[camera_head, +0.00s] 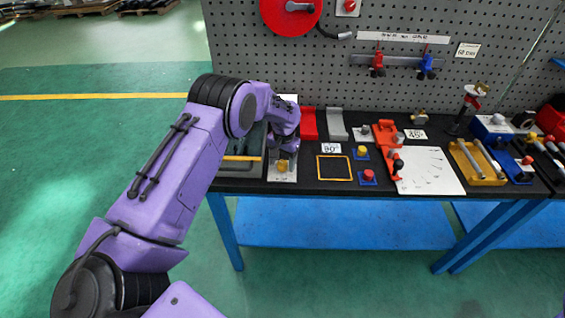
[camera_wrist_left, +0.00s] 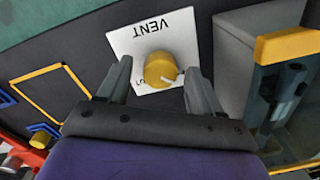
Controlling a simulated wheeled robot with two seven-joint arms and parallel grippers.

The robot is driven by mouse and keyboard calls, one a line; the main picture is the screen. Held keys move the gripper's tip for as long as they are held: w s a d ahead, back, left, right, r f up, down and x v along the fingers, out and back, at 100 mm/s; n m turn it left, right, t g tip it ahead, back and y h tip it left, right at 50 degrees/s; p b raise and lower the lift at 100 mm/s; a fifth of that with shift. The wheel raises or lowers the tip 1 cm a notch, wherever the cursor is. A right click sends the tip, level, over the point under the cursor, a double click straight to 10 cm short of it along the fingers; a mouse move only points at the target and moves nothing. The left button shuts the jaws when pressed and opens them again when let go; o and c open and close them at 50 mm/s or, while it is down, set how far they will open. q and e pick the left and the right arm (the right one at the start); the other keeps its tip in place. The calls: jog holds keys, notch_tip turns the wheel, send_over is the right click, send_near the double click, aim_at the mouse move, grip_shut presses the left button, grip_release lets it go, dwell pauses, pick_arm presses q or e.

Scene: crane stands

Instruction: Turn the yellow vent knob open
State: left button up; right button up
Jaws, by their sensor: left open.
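The yellow vent knob (camera_wrist_left: 160,69) sits on a white plate (camera_wrist_left: 123,43) marked VENT in the left wrist view. A pale pointer mark shows on the knob's edge. In the head view the knob (camera_head: 282,166) is at the left end of the bench, just in front of my left gripper (camera_head: 286,156). In the left wrist view my left gripper (camera_wrist_left: 157,85) is open, with one finger on each side of the knob. I cannot tell whether the fingers touch it. My right gripper is not in view.
A grey box with a yellow-handled part (camera_wrist_left: 290,44) stands close beside the plate. A yellow-outlined square (camera_head: 334,168), a red-knobbed button (camera_head: 369,176) and an orange clamp (camera_head: 388,142) lie to the right on the dark bench. A grey pegboard (camera_head: 380,75) rises behind.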

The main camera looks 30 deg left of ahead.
aim_at(283, 163)
pick_arm(q)
notch_tip(283, 163, up, 10)
jog(key=b, duration=0.2)
jog(key=shift+d, duration=0.1)
dwell(0.3)
